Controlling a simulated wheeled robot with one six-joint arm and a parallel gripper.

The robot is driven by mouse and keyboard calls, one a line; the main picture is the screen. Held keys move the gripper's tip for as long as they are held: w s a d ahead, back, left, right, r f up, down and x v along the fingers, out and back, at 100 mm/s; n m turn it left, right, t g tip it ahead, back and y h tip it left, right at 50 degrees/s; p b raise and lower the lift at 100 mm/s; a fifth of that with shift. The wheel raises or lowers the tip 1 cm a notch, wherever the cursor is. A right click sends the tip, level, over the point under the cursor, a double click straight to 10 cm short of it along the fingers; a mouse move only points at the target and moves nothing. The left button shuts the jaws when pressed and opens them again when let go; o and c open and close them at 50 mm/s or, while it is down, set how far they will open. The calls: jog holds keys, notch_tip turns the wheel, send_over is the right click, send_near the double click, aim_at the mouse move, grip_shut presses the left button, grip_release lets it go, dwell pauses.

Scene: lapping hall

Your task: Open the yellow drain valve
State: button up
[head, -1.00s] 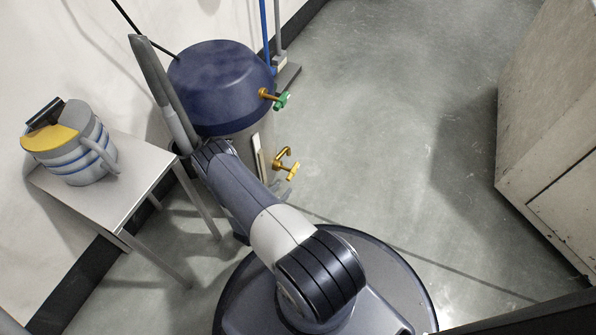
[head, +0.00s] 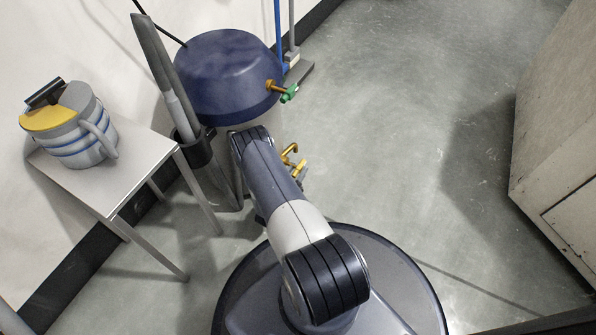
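The yellow drain valve (head: 291,154) is a brass-yellow tap low on the side of the blue-topped drum (head: 225,70). Its spout and handle show just right of my arm, which covers part of the drum beside it. The handle's exact setting is too small to tell. A second tap with a green handle (head: 289,95) sits higher on the drum. My arm reaches from the base towards the drum's lower front. My gripper cannot be made out; the arm links hide that area.
A small table (head: 105,185) with a striped mug-like container (head: 82,130) stands at left. A long grey object (head: 158,75) leans upright in a dark holder (head: 193,152) beside the drum. A worn cabinet (head: 560,130) stands at right. The floor (head: 400,130) between is clear.

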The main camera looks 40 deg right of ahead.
jog(key=shift+w+d, duration=0.2)
jog(key=shift+d, duration=0.25)
grip_shut()
